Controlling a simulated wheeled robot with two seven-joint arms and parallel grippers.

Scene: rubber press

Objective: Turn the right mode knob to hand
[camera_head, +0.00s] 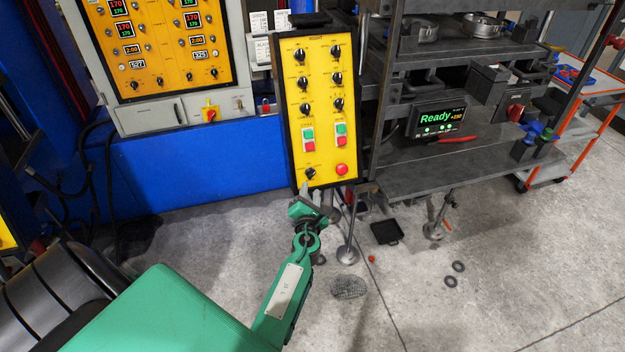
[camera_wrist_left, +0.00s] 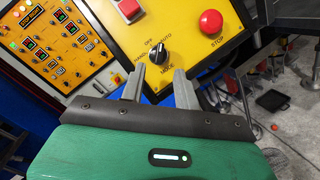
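The black mode knob (camera_head: 310,173) sits at the lower left of the yellow control panel (camera_head: 321,120). In the left wrist view the knob (camera_wrist_left: 158,52) has OFF, AUTO and partly hidden HAND labels around it, with MODE below. Its pointer appears to lean up and right, toward AUTO, but it is small. My left gripper (camera_head: 305,188) is just below the knob in the head view. In the left wrist view its two grey fingers (camera_wrist_left: 157,82) are apart, with nothing between them, and the knob lies just beyond their gap. My right gripper is not in view.
A red stop button (camera_head: 341,169) is right of the knob. Green and red push buttons (camera_head: 308,138) and several black knobs are above. A second yellow panel (camera_head: 166,45) stands at left. The press table (camera_head: 470,170) is at right. Concrete floor below is mostly clear.

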